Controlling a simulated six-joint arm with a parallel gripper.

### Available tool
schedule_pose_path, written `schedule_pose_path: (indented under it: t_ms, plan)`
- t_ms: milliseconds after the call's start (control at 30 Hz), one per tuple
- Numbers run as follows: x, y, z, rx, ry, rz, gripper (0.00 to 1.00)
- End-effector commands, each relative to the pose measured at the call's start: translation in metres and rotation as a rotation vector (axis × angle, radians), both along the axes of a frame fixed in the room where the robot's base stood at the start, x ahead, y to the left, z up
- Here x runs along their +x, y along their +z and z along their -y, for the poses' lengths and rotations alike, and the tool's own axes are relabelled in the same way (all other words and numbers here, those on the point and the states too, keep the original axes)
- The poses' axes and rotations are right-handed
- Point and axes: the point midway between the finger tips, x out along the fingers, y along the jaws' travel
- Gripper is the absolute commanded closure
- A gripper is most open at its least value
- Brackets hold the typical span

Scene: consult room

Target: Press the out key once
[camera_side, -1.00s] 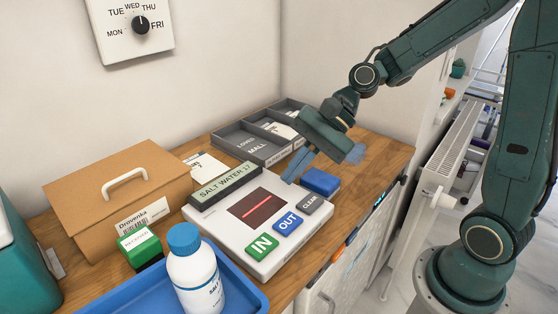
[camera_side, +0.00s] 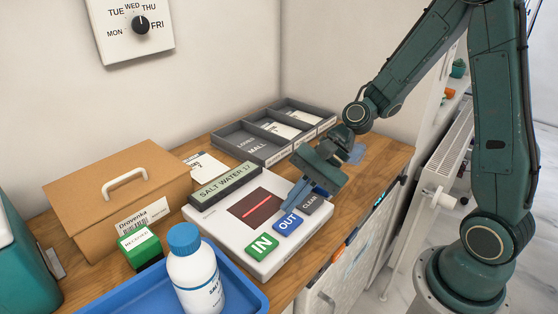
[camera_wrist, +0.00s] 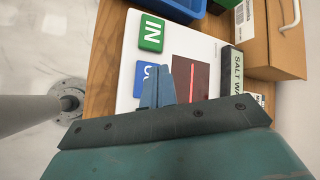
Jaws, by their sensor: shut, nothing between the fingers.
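The blue OUT key (camera_side: 288,222) is on the white scanner unit (camera_side: 262,266), between the green IN key (camera_side: 262,246) and the dark CLEAR key (camera_side: 311,203). My gripper (camera_side: 291,206) is shut and empty, its blue fingertips at the OUT key's far edge in the side view. Whether they touch the key I cannot tell. In the wrist view the fingers (camera_wrist: 159,70) partly cover the OUT key (camera_wrist: 139,78), and the IN key (camera_wrist: 151,32) shows clear of them. The unit's display reads SALT WATER 17 (camera_side: 225,186).
A white bottle with a blue cap (camera_side: 194,272) stands in a blue tray (camera_side: 262,301) at the front. A brown box (camera_side: 115,194) and a green-and-white box (camera_side: 139,245) are on the left. A grey divided tray (camera_side: 240,140) lies behind the unit.

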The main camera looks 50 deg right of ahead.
Motion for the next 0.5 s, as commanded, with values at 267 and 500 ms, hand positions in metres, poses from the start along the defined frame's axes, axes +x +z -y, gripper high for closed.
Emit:
schedule_pose_path:
  t_ms: [267,500]
  plan:
    - [-0.0005,-0.0127,-0.0003,-0.001,0.001,0.000,1.00]
    - [-0.0004,-0.0134,-0.0002,-0.001,0.001,0.002,1.00]
